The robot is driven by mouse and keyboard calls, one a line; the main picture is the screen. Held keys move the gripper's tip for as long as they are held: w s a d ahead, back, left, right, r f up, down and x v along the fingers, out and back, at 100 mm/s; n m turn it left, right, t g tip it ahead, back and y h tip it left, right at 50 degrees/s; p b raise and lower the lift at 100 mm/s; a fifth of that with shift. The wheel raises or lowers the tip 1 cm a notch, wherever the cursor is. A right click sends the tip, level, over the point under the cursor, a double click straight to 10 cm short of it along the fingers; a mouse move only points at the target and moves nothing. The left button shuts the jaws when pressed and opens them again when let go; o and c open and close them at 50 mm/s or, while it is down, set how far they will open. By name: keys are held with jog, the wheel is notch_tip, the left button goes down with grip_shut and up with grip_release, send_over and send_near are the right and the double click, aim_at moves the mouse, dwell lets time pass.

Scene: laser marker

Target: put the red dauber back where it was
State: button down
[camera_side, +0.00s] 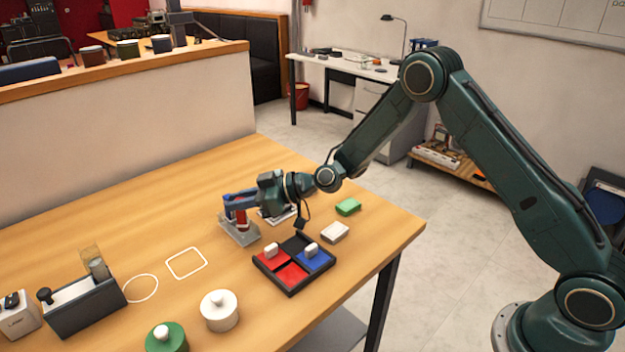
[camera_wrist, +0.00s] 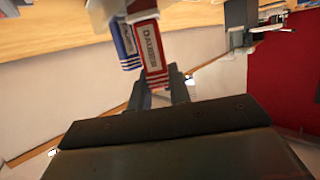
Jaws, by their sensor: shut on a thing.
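The red dauber (camera_wrist: 151,48), a red bottle with a white "DAUBER" label, is between the fingers of my gripper (camera_wrist: 160,88) in the wrist view. A blue dauber (camera_wrist: 126,46) is close beside it on the left. In the side view my gripper (camera_side: 240,199) is shut on the red dauber (camera_side: 241,217), low over a grey, partly see-through stand (camera_side: 243,235). The fingers hide part of the daubers there. I cannot tell whether the red dauber's lower end touches the stand.
A dark tray (camera_side: 292,291) with red, blue and black pads lies in front. A green block (camera_side: 348,207) and white block (camera_side: 335,232) lie to the right. A white pot (camera_side: 219,312), green pot (camera_side: 167,340) and dark box (camera_side: 88,308) stand nearer. The table's left rear is clear.

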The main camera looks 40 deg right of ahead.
jog(key=shift+f, duration=0.1)
jog(key=c, duration=1.3)
grip_release()
jog(key=shift+r, duration=0.5)
jog(key=v, duration=1.2)
